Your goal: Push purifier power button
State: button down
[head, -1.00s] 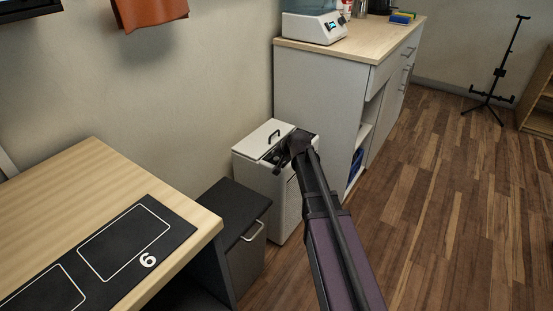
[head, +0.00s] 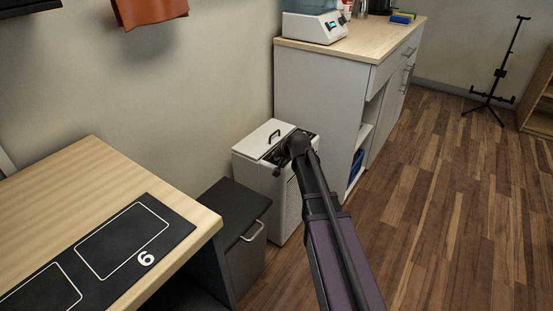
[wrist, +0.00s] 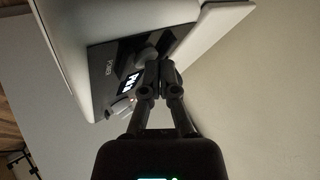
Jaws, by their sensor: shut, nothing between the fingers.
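In the wrist view the dark panel (wrist: 103,57) shows a lit display (wrist: 129,84) and a round knob-like part (wrist: 146,53). My gripper (wrist: 160,66) is shut and empty, with its tips in front of the panel beside that round part. I cannot tell whether they touch it. In the head view my gripper (head: 279,170) is over the purifier's top. I cannot pick out the power button for certain.
A light cabinet (head: 318,97) stands right behind the purifier. A dark drawer unit (head: 229,206) stands in front of it, next to a wooden desk (head: 80,185) with a black mat. The floor (head: 440,200) on the right is clear up to a black stand (head: 489,98).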

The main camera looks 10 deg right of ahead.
jog(key=shift+d, duration=0.1)
dwell(0.3)
jog(key=shift+r+p, duration=0.5)
notch_tip(320, 180, up, 6)
jog(key=p, duration=0.6)
dwell(0.5)
dwell(0.4)
